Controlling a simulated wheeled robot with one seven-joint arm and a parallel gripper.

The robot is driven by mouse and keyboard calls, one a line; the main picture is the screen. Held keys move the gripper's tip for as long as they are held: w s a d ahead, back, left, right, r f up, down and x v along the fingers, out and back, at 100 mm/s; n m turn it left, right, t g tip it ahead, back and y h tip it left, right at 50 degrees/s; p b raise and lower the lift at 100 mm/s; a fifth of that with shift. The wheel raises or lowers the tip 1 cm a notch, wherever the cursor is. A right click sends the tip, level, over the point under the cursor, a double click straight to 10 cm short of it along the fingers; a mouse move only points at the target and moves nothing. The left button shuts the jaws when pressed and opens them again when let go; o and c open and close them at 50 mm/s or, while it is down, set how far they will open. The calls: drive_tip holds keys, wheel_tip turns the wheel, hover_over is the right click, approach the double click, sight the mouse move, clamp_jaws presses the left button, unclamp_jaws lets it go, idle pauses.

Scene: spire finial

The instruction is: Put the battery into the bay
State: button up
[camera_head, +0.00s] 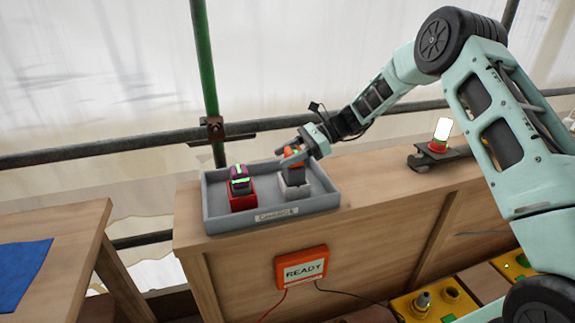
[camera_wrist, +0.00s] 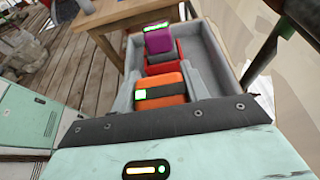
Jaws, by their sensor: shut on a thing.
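An orange-topped battery (camera_head: 292,154) with a dark lower part is held in my gripper (camera_head: 303,150). My gripper is shut on it. In the wrist view, the battery's orange top (camera_wrist: 172,83) and a small green light show between the fingers. Below it is a light grey block (camera_head: 292,190) at the right of a grey tray (camera_head: 216,221). The battery is upright over this block; I cannot tell whether it is seated. A purple battery (camera_head: 239,172) with green lights stands in a red holder (camera_head: 243,201) at the left of the tray; it also shows in the wrist view (camera_wrist: 158,41).
The tray stands on a wooden bench (camera_head: 370,190). A lit lamp (camera_head: 444,128) on a red base stands farther right. A scaffold rail runs behind. A table with blue cloth (camera_head: 22,272) is at left.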

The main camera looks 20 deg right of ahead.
drive_tip(key=shift+f, duration=1.55)
drive_tip(key=shift+f, duration=0.2)
drive_tip(key=o, duration=1.2)
drive_tip(key=shift+c, duration=0.2)
